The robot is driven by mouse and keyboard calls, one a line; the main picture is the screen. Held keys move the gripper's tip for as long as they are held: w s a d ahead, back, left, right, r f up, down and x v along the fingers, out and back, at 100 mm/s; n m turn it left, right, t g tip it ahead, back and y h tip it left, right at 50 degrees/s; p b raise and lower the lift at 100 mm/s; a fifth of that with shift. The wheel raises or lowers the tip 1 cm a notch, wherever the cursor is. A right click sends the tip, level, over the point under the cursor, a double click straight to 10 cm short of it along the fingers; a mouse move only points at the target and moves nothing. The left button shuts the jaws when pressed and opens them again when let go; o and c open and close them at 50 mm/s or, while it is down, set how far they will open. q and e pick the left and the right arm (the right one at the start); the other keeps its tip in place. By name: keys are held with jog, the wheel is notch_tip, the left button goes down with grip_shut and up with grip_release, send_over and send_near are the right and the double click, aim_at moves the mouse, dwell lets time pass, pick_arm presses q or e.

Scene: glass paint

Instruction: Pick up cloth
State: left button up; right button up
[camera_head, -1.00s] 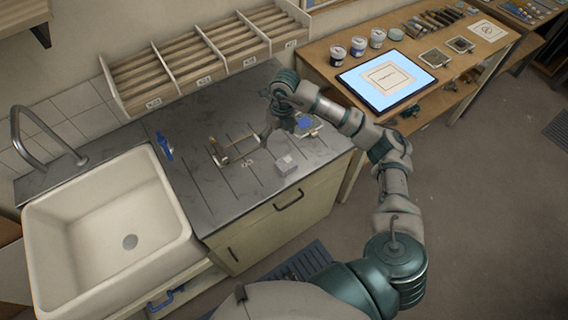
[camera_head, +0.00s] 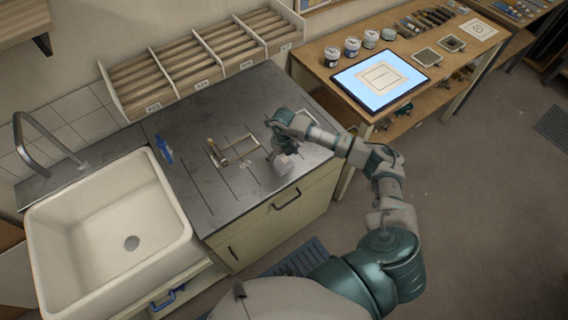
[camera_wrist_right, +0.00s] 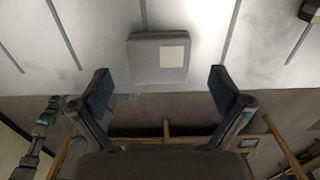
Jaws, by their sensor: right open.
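A small grey, square folded item with a pale patch, which looks like the cloth (camera_head: 284,165), lies on the dark worktop near its front edge. In the right wrist view the cloth (camera_wrist_right: 150,72) lies ahead of the fingertips, lined up with the gap between them. My right gripper (camera_wrist_right: 158,82) is open and empty, its two fingers wide apart. In the head view my right gripper (camera_head: 282,146) is just behind and over the cloth and covers part of it. Contact with the cloth is not visible. My left gripper is out of view.
A wooden frame or jig (camera_head: 232,152) stands left of the gripper. A blue item (camera_head: 163,149) lies beside the white sink (camera_head: 60,215). The slatted rack (camera_head: 200,60) borders the back. A side table holds a lit panel (camera_head: 380,80) and several jars.

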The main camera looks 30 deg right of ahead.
aim_at(283, 163)
jog(key=shift+s+a+f, duration=0.1)
jog(key=shift+a+f, duration=0.1)
jog(key=shift+f, duration=0.4)
jog(key=shift+s+a+f, duration=0.1)
jog(key=shift+a+f, duration=0.05)
jog(key=shift+f, duration=0.4)
jog(key=shift+w+f, duration=0.1)
jog(key=shift+f, duration=0.2)
jog(key=shift+d+f, duration=0.1)
jog(key=shift+d, duration=0.25)
jog(key=shift+c, duration=1)
jog(key=shift+d, duration=0.2)
jog(key=c, duration=1)
jog(key=shift+a, duration=0.2)
jog(key=shift+a, duration=0.1)
